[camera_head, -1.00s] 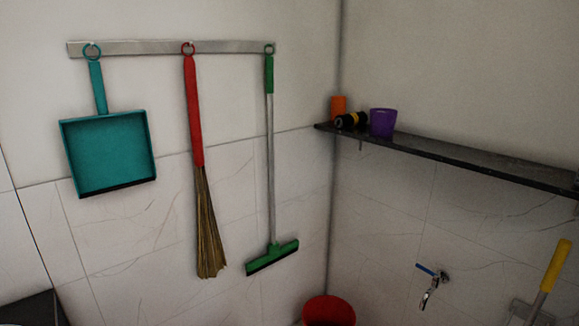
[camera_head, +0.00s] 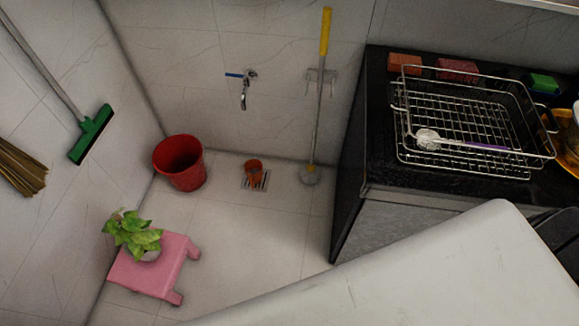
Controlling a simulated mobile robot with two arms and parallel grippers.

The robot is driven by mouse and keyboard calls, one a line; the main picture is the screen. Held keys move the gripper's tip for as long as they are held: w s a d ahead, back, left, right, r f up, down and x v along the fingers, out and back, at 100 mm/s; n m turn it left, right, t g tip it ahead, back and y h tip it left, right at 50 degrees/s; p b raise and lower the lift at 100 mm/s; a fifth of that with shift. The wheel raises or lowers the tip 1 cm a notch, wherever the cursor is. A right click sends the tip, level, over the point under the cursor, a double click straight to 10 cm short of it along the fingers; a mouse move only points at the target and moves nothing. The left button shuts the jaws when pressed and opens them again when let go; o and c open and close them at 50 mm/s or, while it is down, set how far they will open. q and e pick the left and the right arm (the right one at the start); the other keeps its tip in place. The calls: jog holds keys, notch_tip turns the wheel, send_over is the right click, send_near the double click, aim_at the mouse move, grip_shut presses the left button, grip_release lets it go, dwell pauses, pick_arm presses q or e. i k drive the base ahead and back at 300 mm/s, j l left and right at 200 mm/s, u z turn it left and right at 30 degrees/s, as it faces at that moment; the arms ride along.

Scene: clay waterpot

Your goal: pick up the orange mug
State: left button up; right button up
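A small orange-brown cup-like vessel (camera_head: 254,168) stands on the floor at the drain grate (camera_head: 262,184), against the foot of the back wall. I cannot tell whether it is a mug, as no handle can be made out. The wall shelf with an orange cup from the earlier frame is out of view. Neither of my grippers is in view.
A red bucket (camera_head: 180,165) and a pink stool (camera_head: 160,272) with a potted plant (camera_head: 133,236) stand left. A yellow-handled brush (camera_head: 322,80) leans at the wall. A wire rack (camera_head: 470,120) sits on the black counter (camera_head: 378,110). A large pale surface fills the bottom right.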

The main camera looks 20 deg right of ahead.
aim_at(253, 168)
jog(key=z, duration=0.25)
jog(key=k+l+u, duration=0.1)
jog(key=u, duration=1.15)
jog(key=z, duration=1.25)
jog(key=i+j+z, duration=0.2)
jog(key=i, duration=0.25)
jog(key=i+j+z, duration=0.15)
jog(key=i, duration=0.3)
jog(key=i+j+z, duration=0.2)
jog(key=i+j, duration=0.2)
jog(key=i+j+z, duration=0.1)
jog(key=i, duration=0.3)
